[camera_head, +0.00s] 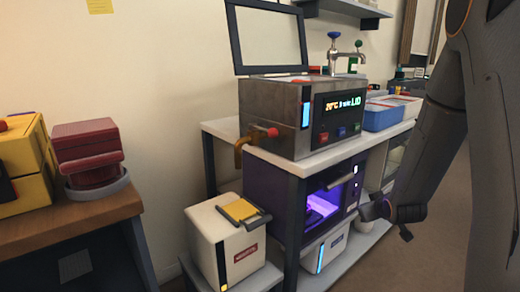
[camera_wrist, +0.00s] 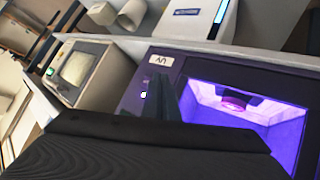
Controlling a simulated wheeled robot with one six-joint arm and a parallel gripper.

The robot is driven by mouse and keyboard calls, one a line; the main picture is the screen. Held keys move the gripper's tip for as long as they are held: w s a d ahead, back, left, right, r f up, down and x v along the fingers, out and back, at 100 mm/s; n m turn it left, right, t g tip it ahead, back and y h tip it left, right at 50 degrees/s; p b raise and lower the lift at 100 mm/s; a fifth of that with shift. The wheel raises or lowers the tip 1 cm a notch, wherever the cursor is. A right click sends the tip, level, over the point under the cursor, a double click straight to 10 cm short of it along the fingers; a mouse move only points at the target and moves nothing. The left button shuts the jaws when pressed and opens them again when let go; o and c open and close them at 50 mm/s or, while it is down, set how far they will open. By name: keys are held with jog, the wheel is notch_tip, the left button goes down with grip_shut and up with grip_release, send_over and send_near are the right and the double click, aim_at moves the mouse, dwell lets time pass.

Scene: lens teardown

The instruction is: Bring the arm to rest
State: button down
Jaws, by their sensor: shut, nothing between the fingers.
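My arm hangs down at the right of the head view. My gripper (camera_head: 378,211) is at its lower end, in front of the bench, beside the lit opening of the dark purple UV box (camera_head: 272,192). The fingers are shut with nothing between them. In the wrist view, my gripper (camera_wrist: 166,103) shows dark fingers pointing at the UV box (camera_wrist: 166,68). The box's inside glows violet, and a small round dark-pink object (camera_wrist: 234,99) shows in it.
A steel bath (camera_head: 278,122) with a raised lid stands on the white bench above the UV box. Blue bins (camera_head: 382,117) stand behind it. A white box (camera_head: 222,236) stands low in front. A wooden table (camera_head: 70,222) with yellow and red items is at left. Floor at right is free.

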jog(key=s+a+r+m+g+y, duration=0.15)
jog(key=s+a+g, duration=0.25)
jog(key=s+a, duration=0.7)
jog(key=s+a+r+m+g, duration=0.2)
jog(key=s+a+g, duration=0.4)
jog(key=s, duration=0.9)
jog(key=s+a+r+n+g, duration=0.1)
jog(key=s+a+r+n, duration=0.15)
jog(key=s+a, duration=0.5)
jog(key=s+a+r+n, duration=0.1)
jog(key=s+a+n, duration=0.3)
jog(key=a, duration=0.6)
jog(key=d+r+m+p, duration=0.3)
jog(key=d+r+p, duration=0.5)
jog(key=r+p, duration=0.2)
jog(key=s+d+r+m+p, duration=0.1)
jog(key=d+r+m+p, duration=0.2)
jog(key=d+r+p, duration=0.5)
notch_tip(320, 180, up, 3)
jog(key=p, duration=0.7)
jog(key=shift+d, duration=0.4)
